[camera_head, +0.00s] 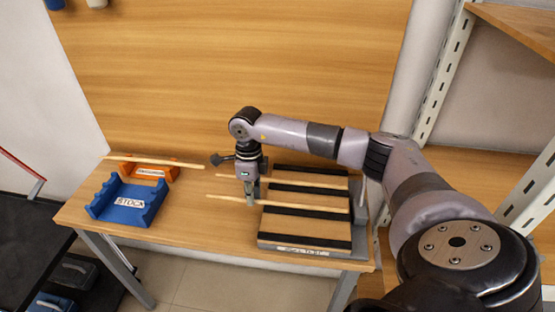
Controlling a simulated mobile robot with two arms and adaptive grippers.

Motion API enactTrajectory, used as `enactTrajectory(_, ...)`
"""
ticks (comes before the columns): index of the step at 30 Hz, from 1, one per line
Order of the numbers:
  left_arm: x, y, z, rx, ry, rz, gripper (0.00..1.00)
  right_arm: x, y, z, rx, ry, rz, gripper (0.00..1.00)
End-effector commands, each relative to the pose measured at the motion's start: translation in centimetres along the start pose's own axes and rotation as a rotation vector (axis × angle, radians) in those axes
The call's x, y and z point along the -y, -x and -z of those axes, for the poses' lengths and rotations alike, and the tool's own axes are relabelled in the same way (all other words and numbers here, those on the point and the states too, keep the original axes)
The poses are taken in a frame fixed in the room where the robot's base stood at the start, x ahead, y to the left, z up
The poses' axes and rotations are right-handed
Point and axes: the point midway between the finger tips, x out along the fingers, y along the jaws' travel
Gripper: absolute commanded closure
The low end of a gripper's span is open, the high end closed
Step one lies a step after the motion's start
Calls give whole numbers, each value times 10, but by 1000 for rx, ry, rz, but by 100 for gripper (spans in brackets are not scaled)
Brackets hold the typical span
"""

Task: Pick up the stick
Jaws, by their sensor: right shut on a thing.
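Several thin light wooden sticks are on the table. One stick (300,207) runs over the striped board at the right, its left end out past the board's edge. A second stick (310,183) lies farther back, nearly parallel to it. A third stick (160,161) rests across the orange holder at the left. My right gripper (251,200) points down at the board's left edge and is shut on the front stick near its left end. Whether the stick touches the board is hard to tell. My left gripper is not in view.
A blue holder marked STOCK (127,203) stands before the orange holder (150,172) at the left of the wooden table (215,230). The striped board (305,229) fills the table's right side. A wooden panel stands behind; white shelving (440,70) is at the right.

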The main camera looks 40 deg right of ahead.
Motion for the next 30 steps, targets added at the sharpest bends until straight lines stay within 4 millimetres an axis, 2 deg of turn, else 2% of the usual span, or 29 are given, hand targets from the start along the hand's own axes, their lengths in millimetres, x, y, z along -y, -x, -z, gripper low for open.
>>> enactTrajectory(8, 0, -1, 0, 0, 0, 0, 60, 0, 6, 0, 1, 0, 1, 100)
enactTrajectory(14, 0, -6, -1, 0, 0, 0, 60, -2, 32, -1, 4, 2, 3, 100)
enactTrajectory(24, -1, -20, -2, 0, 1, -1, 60, -10, 128, -1, 6, 0, 4, 100)
enactTrajectory(30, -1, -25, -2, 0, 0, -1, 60, -14, 172, -1, 3, 2, 2, 100)
